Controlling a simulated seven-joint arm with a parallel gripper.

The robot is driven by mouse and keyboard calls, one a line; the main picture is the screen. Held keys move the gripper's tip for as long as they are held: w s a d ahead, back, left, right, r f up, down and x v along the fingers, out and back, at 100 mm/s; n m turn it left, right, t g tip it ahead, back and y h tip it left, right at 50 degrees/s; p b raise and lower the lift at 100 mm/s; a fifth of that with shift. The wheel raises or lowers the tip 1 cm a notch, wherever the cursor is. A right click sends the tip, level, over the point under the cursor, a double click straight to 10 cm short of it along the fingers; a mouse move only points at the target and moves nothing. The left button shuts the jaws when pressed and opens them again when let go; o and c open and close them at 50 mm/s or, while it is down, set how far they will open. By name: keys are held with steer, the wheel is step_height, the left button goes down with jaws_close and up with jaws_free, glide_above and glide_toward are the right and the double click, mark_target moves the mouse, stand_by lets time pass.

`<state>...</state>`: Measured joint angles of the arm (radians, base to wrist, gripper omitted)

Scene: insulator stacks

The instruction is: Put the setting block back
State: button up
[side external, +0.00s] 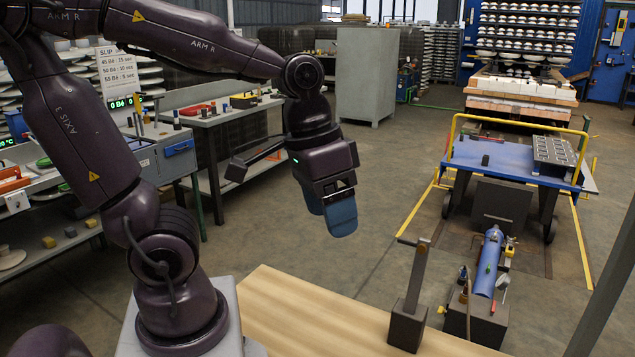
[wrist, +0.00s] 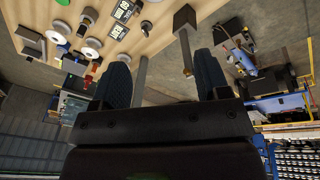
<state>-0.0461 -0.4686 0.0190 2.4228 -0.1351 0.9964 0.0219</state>
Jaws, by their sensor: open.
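My gripper (side external: 327,212) hangs in the air above the wooden bench (side external: 300,305) in the side external view, its blue fingers pointing down. In the wrist view my gripper (wrist: 160,75) is open, with the fingers wide apart and nothing held between them. A dark block with an upright grey post (side external: 408,322) stands on the bench, right of and below my gripper; a dark block with a post (wrist: 185,18) also shows in the wrist view, beyond the fingers. I cannot tell for sure which piece is the setting block.
The wrist view shows white discs (wrist: 93,47), a dark display (wrist: 122,11) and several small parts on the bench. Beyond the bench, a blue cylinder (side external: 488,262) lies on a dark stand, and a blue-topped cart (side external: 500,160) stands behind. A grey cabinet (side external: 367,78) is at the back.

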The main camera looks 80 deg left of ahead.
steer(key=r+t, duration=0.1)
steer(key=s+r+t, duration=0.1)
steer(key=r+m+t+y, duration=0.1)
steer(key=shift+s+a+r, duration=0.2)
steer(key=shift+s+a, duration=0.05)
steer(key=shift+a, duration=0.05)
stand_by(1.1)
